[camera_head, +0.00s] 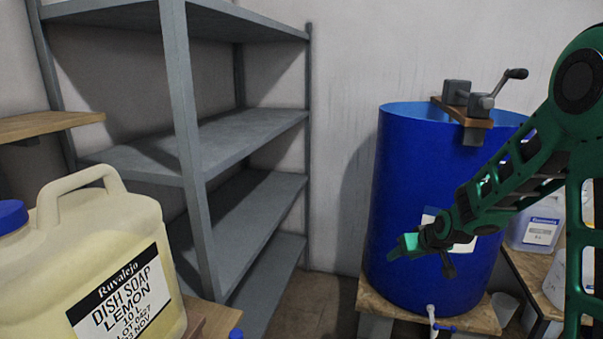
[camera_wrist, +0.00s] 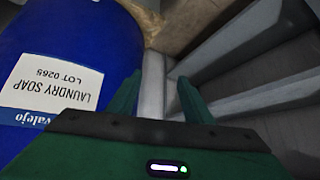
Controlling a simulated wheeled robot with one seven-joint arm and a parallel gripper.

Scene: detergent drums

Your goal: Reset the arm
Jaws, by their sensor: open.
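My green arm reaches in from the right in the head view, with my gripper (camera_head: 408,246) held in front of the blue drum. In the wrist view my gripper (camera_wrist: 160,95) shows two green fingers spread apart with nothing between them. The fingers point toward the floor and shelf area beside the drum. The arm hides part of the drum's label and right side.
A blue laundry soap drum (camera_head: 415,190) with a crank on its rim stands on a wooden stand (camera_head: 375,305). An empty grey shelf rack (camera_head: 250,130) stands left of it. A dish soap jug (camera_head: 105,250) is at front left. White containers (camera_head: 535,228) stand at right.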

